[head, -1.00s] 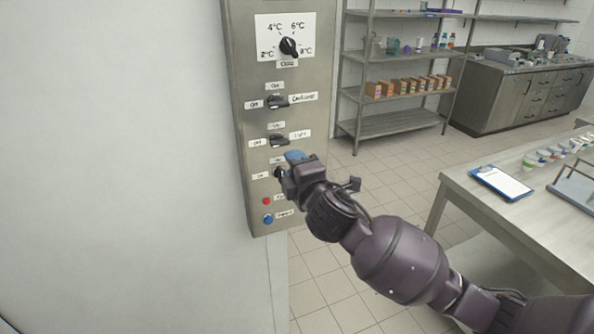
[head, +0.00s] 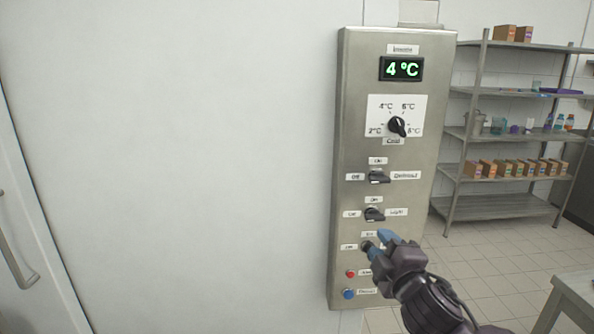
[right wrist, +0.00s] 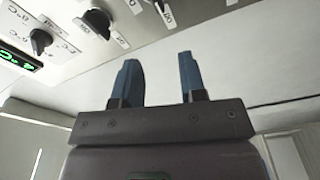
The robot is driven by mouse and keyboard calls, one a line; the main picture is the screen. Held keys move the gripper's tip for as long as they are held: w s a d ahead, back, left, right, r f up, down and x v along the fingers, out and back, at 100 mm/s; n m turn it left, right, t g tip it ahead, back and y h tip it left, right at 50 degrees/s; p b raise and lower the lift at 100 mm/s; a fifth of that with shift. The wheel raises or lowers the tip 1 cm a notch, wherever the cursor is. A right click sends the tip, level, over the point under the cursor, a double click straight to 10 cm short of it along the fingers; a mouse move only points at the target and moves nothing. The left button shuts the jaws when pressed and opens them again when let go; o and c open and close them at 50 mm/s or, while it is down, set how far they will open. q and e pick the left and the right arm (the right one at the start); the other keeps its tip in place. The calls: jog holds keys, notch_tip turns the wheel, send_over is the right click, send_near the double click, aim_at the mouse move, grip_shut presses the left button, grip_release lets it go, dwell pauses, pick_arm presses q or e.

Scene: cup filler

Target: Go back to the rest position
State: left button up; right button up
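My right gripper (head: 378,241) is at the lower part of the metal control panel (head: 352,120), in front of the lowest knob. In the right wrist view its two blue fingers (right wrist: 158,80) stand apart with nothing between them. The panel carries a lit display (head: 402,69) reading 4 °C, a temperature dial (head: 397,126), and black switch knobs (head: 378,177) with Off and On labels. The lowest knob is partly hidden by the gripper. Whether the fingers touch the panel is unclear. My left gripper is not in view.
A red button (head: 351,273) and a blue button (head: 348,294) sit low on the panel. A plain white wall (head: 190,150) and a door handle (head: 15,255) are at left. A shelf rack (head: 500,212) stands behind at right. A table corner (head: 575,300) shows at lower right.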

jog(key=s+d+f+m+g, duration=0.1)
jog(key=s+d+f+m, duration=0.1)
jog(key=s+f+m, duration=0.45)
jog(key=s+d+f+m+g, duration=0.1)
jog(key=d+f+m, duration=0.15)
jog(key=f, duration=0.75)
jog(key=s+d+f+m+g+h, duration=0.1)
jog(key=s+d+f+m+g, duration=0.1)
jog(key=s+f, duration=0.7)
jog(key=s+d+f+m+g+h+b, duration=0.1)
jog(key=s+f+m, duration=0.3)
jog(key=s+f, duration=0.5)
jog(key=shift+s+d+m+g+h+b, duration=0.3)
jog(key=shift+s+d+m+g+h, duration=0.15)
jog(key=shift+s+d+g, duration=0.4)
